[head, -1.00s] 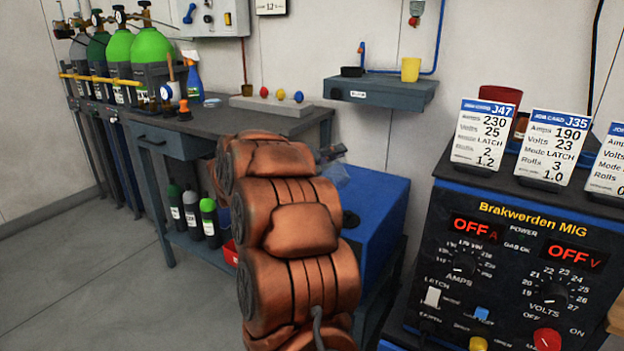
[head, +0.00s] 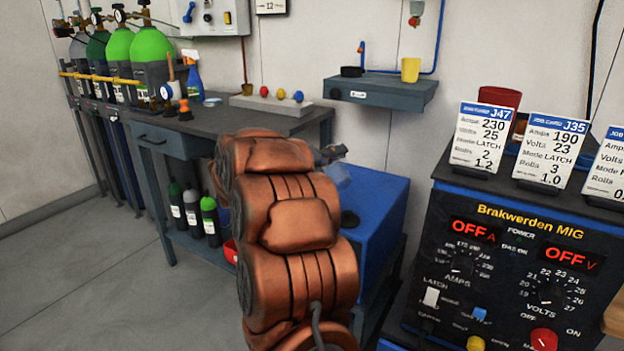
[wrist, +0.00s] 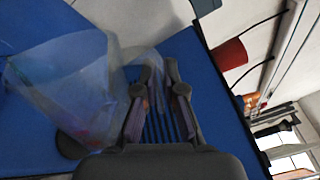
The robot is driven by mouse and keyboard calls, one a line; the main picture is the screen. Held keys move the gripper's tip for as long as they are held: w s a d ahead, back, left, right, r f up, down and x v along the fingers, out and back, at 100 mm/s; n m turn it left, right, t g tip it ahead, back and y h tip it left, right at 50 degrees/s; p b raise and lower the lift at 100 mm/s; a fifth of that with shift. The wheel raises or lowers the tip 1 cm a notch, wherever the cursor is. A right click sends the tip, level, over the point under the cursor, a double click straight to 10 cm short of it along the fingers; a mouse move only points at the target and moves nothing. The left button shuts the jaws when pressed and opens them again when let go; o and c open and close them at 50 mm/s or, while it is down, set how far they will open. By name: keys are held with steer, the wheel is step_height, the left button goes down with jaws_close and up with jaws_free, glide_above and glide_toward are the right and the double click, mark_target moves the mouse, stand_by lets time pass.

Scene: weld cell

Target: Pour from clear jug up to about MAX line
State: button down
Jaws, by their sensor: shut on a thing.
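The clear jug (wrist: 65,85) is see-through and faintly bluish. It fills the left of the wrist view, its body seen slantwise; I cannot tell its exact tilt or the liquid level. My gripper (wrist: 157,78) is shut on the jug's handle side. In the head view the gripper (head: 330,154) shows just past my arm, with part of the jug (head: 341,174) below it, over the blue unit (head: 385,215). A dark round cap or opening (head: 349,220) is on the unit's top; a dark round shape (wrist: 70,146) also shows below the jug. No MAX line is readable.
A wall shelf (head: 380,92) holds a yellow cup (head: 411,70). The welding machine (head: 510,270) with job cards stands close on the right. Gas cylinders stand far left.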

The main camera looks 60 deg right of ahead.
mark_target(344, 161)
steer(key=shift+w+d+r+n+p, duration=0.15)
steer(key=shift+w+r+n+p, duration=0.4)
steer(key=shift+p, duration=1.7)
stand_by(1.0)
steer(key=shift+s+f+b, duration=0.15)
steer(key=shift+f+b, duration=0.45)
steer(key=shift+b, duration=0.6)
steer(key=b, duration=0.2)
steer(key=s+f+m+b, duration=0.1)
steer(key=b, duration=0.1)
steer(key=shift+a+m, duration=0.25)
steer(key=m+b, duration=0.1)
steer(key=b, duration=0.2)
steer(key=shift+s+a, duration=0.15)
steer(key=shift+s, duration=0.2)
steer(key=b, duration=0.3)
steer(key=shift+s+a+f+m, duration=0.1)
steer(key=shift+s+f+m, duration=0.1)
steer(key=shift+m, duration=0.2)
steer(key=shift+r, duration=0.3)
steer(key=b, duration=0.2)
steer(key=f+m+b, duration=0.1)
steer(key=b, duration=0.1)
steer(key=shift+s+f, duration=0.3)
steer(key=shift+s, duration=0.05)
steer(key=shift+s+a+m+b, duration=0.15)
steer(key=shift+m+b, duration=0.25)
steer(key=shift+b, duration=0.35)
